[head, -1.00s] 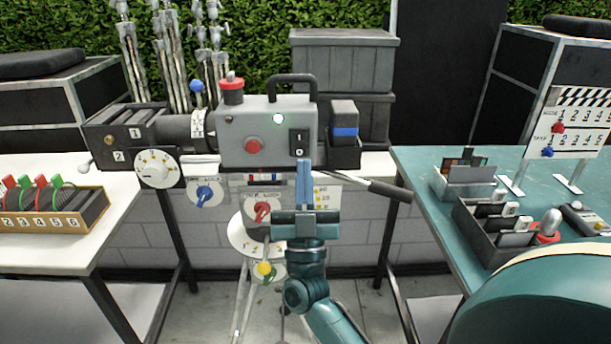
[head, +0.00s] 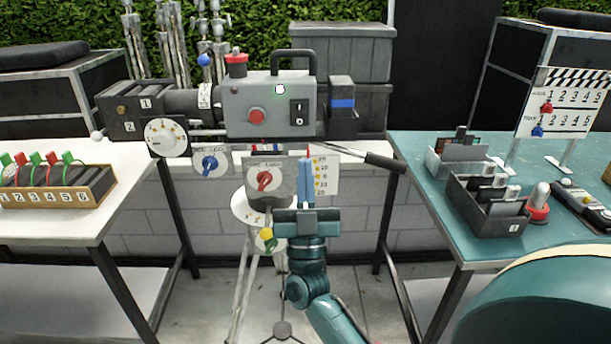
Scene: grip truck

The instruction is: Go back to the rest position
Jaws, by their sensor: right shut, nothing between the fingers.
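My right gripper (head: 306,180) is in the middle of the head view, pointing up and away from me. Its blue fingers are together with nothing between them. It is in front of the tripod head below the grey camera (head: 268,104) and overlaps a numbered white scale plate (head: 326,176). I cannot tell whether it touches anything. The camera has a lit spot on its side, a red knob and a black switch. A red tilt knob (head: 263,181) and a blue knob (head: 209,164) sit below it. My left gripper is not in view.
A white table (head: 108,164) at left holds a numbered tray (head: 60,199) of coloured clips. A teal table (head: 429,197) at right holds dark bins (head: 487,216), a red-based lamp (head: 539,203) and a clapperboard (head: 562,104). A pan handle (head: 372,159) reaches right from the camera.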

